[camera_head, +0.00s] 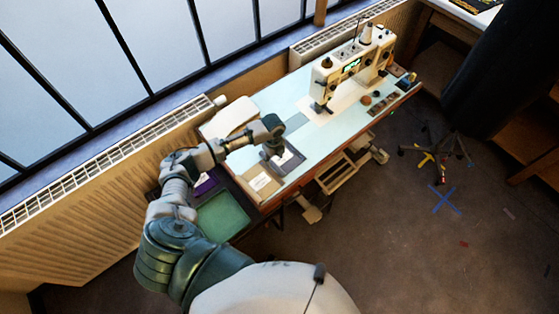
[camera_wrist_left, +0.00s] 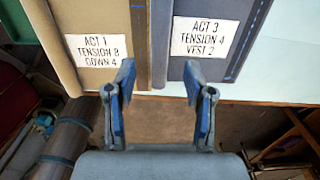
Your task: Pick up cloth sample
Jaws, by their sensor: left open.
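Two cloth samples lie side by side at the near left end of the sewing table. The tan sample (camera_head: 248,175) has a white label; it also shows in the left wrist view (camera_wrist_left: 85,15), reading "ACT 1 TENSION 8 GOWN 4". The dark grey-blue sample (camera_head: 294,162) also shows in the left wrist view (camera_wrist_left: 225,70), labelled "ACT 3 TENSION 4 VEST 2". My left gripper (camera_head: 271,150) is over this end of the table, partly covering the grey-blue sample. In the left wrist view its two fingers (camera_wrist_left: 163,95) are apart with nothing between them. My right gripper does not show.
The pale blue table (camera_head: 300,103) carries a white sewing machine (camera_head: 335,77) and small items at its far end. A green tray (camera_head: 222,217) is below the table's left end. A radiator (camera_head: 100,165) runs along the window wall. Open floor lies at the right.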

